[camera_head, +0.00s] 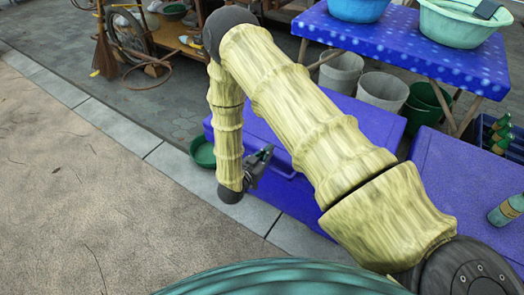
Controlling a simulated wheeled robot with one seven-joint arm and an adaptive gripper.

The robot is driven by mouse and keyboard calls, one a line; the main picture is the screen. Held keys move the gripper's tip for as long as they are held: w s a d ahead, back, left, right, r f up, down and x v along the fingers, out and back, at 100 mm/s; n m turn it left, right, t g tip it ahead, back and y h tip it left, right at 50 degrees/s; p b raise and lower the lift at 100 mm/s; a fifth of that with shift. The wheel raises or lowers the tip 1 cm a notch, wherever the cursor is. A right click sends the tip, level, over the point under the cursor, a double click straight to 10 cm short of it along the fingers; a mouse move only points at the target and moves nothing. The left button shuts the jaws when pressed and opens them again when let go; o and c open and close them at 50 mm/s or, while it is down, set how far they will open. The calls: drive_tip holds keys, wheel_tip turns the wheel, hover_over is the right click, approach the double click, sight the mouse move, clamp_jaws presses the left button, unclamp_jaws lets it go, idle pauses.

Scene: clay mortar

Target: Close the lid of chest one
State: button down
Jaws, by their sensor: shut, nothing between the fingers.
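A blue-purple chest (290,193) stands behind my arm at the middle of the view. Its upper surface shows to the left of my arm and again to the right, and my arm hides the middle. How far its lid is open or shut cannot be told. A second purple chest (465,185) stands at the right, with its top flat. No marking shows which one is chest one. My gripper (264,156) hangs in front of the left part of the first chest, shut and empty. Whether it touches the chest is unclear.
A table with a blue speckled cloth (430,55) holds basins at the back right. Buckets (383,91) stand below it. A green bowl (203,151) lies left of the first chest. A bottle (507,210) is at the right. Open pavement (70,190) lies at the left.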

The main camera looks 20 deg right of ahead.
drive_tip(key=shift+s+a+f, duration=0.15)
drive_tip(key=shift+s+f, duration=0.05)
drive_tip(key=shift+f, duration=0.4)
drive_tip(key=shift+s+a+f, duration=0.15)
drive_tip(key=shift+f, duration=0.4)
drive_tip(key=shift+y, duration=0.3)
wheel_tip(320, 180, up, 7)
drive_tip(key=p, duration=0.5)
drive_tip(key=s+a+f, duration=0.4)
drive_tip(key=a, duration=0.3)
drive_tip(key=shift+a+b, duration=0.2)
drive_tip(key=shift+b, duration=0.25)
drive_tip(key=shift+s, duration=0.1)
